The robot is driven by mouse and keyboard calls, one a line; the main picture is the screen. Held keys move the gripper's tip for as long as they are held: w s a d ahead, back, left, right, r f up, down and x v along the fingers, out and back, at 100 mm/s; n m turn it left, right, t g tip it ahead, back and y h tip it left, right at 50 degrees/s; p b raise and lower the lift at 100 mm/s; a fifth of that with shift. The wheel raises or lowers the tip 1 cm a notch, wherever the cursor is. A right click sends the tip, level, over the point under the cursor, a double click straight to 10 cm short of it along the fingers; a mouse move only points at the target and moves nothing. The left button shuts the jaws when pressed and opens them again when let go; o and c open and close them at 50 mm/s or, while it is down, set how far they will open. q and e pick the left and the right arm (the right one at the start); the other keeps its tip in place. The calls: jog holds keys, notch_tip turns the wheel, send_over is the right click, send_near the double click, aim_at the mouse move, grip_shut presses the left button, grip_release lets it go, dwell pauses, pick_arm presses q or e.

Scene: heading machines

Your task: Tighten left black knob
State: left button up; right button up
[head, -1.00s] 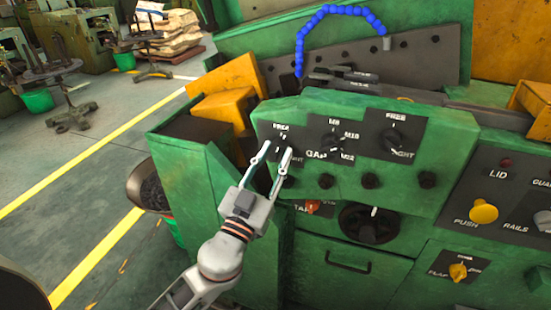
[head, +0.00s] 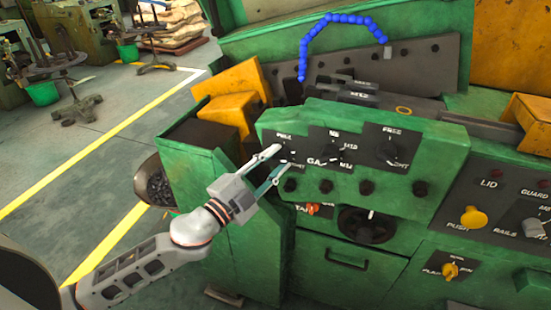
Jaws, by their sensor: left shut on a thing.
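The left black knob (head: 289,151) is on a dark plate at the left end of the green control panel (head: 345,115). My left gripper (head: 283,159) reaches it from the lower left, with one finger above and one below. It is shut on the knob, and the fingers partly hide it. A middle black knob (head: 333,150) and a right black knob (head: 388,151) sit farther right on their own dark plates. My right gripper is not in view.
Below are several small black knobs (head: 366,187), an orange switch (head: 313,209) and a large black dial (head: 367,225). A yellow push button (head: 473,218) is at the right. A blue segmented hose (head: 345,18) arches above. A bowl of dark pieces (head: 157,183) stands left of the machine.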

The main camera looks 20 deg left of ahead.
pick_arm(q)
jog(key=m, duration=0.1)
jog(key=m+g, duration=0.1)
jog(key=m, duration=0.2)
jog(key=shift+r+m+g, duration=0.3)
jog(key=m+g+y, duration=0.1)
jog(key=m, duration=0.2)
jog(key=shift+r+m, duration=0.15)
jog(key=shift+m, duration=0.15)
jog(key=shift+y, duration=0.3)
jog(key=o, duration=1.1)
jog(key=shift+v, duration=3.75)
